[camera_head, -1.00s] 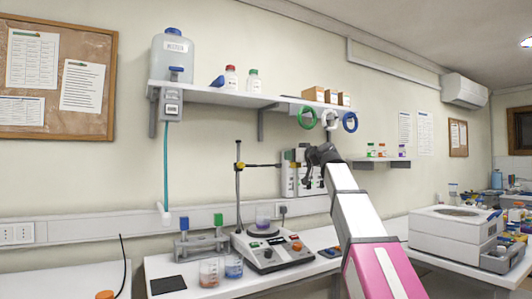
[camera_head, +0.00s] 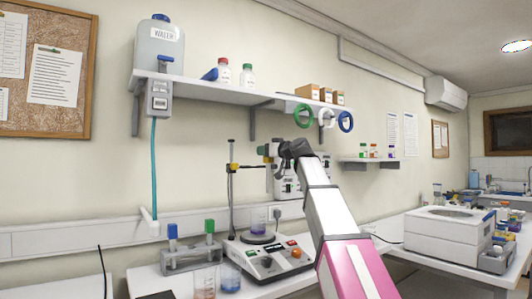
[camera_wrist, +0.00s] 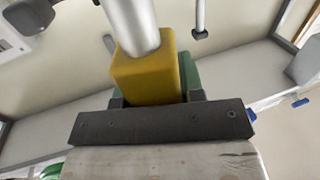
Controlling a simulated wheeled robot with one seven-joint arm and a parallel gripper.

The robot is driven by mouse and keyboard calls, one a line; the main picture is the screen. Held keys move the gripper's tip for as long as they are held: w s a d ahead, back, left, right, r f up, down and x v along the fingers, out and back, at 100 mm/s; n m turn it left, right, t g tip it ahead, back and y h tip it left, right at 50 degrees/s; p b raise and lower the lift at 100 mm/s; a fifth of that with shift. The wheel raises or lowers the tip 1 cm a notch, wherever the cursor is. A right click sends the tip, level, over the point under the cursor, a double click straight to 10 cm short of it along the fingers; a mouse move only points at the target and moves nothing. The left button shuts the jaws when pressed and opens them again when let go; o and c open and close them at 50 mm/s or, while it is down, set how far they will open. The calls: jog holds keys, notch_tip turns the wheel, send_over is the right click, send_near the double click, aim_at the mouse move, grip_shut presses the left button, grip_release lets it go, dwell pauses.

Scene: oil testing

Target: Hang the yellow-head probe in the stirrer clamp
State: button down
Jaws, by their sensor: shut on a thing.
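The yellow-head probe shows in the wrist view as a yellow block (camera_wrist: 146,76) with a pale metal rod running up out of the picture. My gripper (camera_wrist: 156,94) is shut on the yellow head. In the head view my gripper (camera_head: 283,160) is raised in front of the wall, to the right of the stirrer stand; the held probe cannot be made out clearly there. The stirrer (camera_head: 268,262) stands on the bench with an upright dark rod (camera_head: 231,200). The clamp (camera_head: 234,166) sits high on this rod, with a thin arm reaching right toward my gripper. The rod's far end is out of view.
A beaker (camera_head: 259,219) stands on the stirrer plate. A rack (camera_head: 190,256) with blue and green-capped items and two beakers stand to the left. A wall shelf (camera_head: 225,91) with a water tank (camera_head: 159,48) and hanging rings is above. A white machine (camera_head: 447,237) is at right.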

jog(key=shift+w+a+f, duration=0.1)
jog(key=shift+w+a, duration=0.7)
jog(key=shift+w, duration=0.4)
jog(key=shift+w+a+r, duration=0.1)
jog(key=shift+w+a, duration=0.7)
jog(key=shift+w, duration=0.35)
jog(key=shift+w+a+f, duration=0.1)
jog(key=shift+w+a, duration=0.7)
jog(key=shift+w, duration=0.4)
jog(key=shift+f, duration=0.4)
jog(key=c, duration=0.7)
grip_release()
jog(key=shift+o, duration=0.2)
jog(key=v, duration=1)
jog(key=shift+s+d, duration=0.25)
jog(key=shift+s, duration=0.05)
